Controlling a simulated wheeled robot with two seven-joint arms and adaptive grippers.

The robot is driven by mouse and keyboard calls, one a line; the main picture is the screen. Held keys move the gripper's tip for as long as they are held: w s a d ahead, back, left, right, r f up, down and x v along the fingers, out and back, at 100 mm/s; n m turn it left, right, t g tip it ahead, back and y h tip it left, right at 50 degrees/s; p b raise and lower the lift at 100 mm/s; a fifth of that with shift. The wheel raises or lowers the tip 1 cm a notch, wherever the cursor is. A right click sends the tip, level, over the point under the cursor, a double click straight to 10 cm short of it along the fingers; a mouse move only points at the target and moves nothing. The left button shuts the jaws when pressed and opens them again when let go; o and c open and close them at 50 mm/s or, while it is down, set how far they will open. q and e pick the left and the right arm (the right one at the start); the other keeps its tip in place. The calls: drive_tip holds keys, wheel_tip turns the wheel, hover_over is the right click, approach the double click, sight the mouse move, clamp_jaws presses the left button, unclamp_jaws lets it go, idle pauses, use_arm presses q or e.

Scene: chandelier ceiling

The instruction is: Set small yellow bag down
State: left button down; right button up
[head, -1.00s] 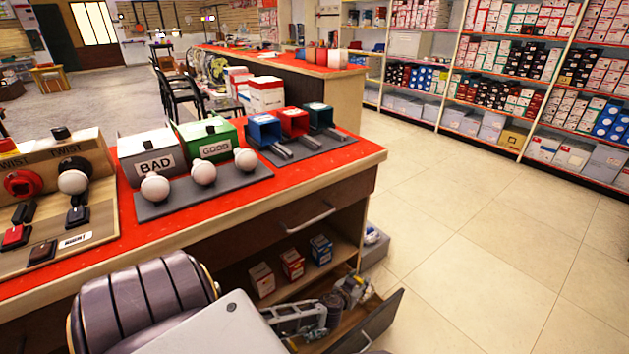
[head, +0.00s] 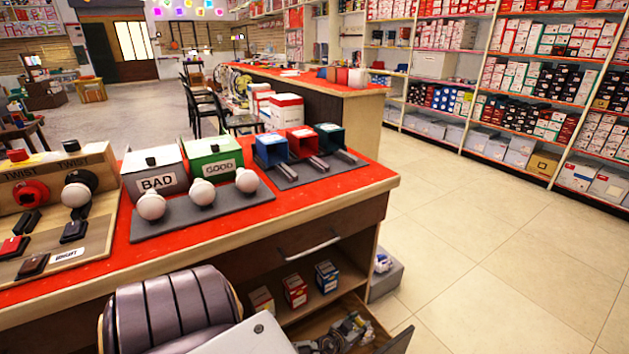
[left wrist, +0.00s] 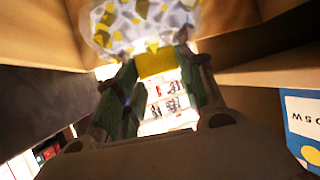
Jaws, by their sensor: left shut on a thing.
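The small yellow bag (left wrist: 140,22) shows at the top of the left wrist view, clear with yellow pieces in it. My left gripper (left wrist: 158,62) is shut on it, with the two fingers on either side of a yellow part. In the head view my left gripper (head: 350,330) is low in the picture, at the pulled-out drawer (head: 378,318) under the counter. I cannot make out the bag there. My right gripper is not in view.
Small boxes, one red (head: 295,291) and one blue (head: 326,277), stand on the shelf above the drawer. The red-topped counter (head: 345,190) carries a twist panel, BAD and GOOD boxes and coloured bins. The tiled floor (head: 500,270) at right is clear.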

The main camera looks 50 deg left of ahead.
use_arm(q)
drive_tip(key=shift+a+f, duration=0.15)
drive_tip(key=shift+f, duration=0.55)
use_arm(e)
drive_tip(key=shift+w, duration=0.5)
use_arm(q)
drive_tip(key=shift+w, duration=0.1)
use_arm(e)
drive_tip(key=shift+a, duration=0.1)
